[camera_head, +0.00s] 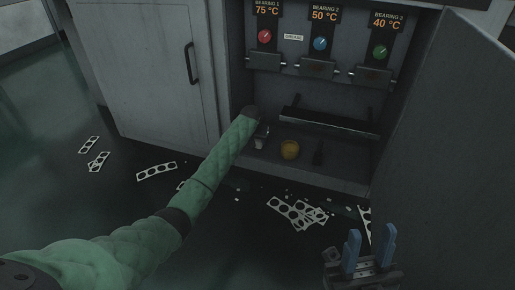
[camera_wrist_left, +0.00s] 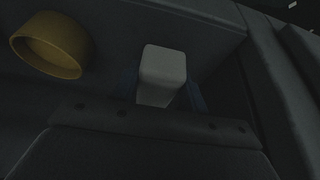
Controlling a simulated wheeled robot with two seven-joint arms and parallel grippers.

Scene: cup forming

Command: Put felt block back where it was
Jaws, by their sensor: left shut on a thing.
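The felt block (camera_wrist_left: 163,66) is a pale white-grey block, seen in the left wrist view between the blue fingers of my left gripper (camera_wrist_left: 165,98). In the head view the block (camera_head: 258,144) is a small pale patch at the end of my left arm, low inside the open cabinet. My left gripper (camera_head: 261,132) is shut on it there, largely hidden by the wrist. I cannot tell whether the block touches the cabinet floor. My right gripper (camera_head: 369,250) is at the bottom right of the head view, its blue fingers apart and empty, outside the cabinet.
A dark bar (camera_head: 330,122) crosses above. An open door (camera_head: 440,120) bounds the right. Punched metal strips (camera_head: 157,171) litter the floor.

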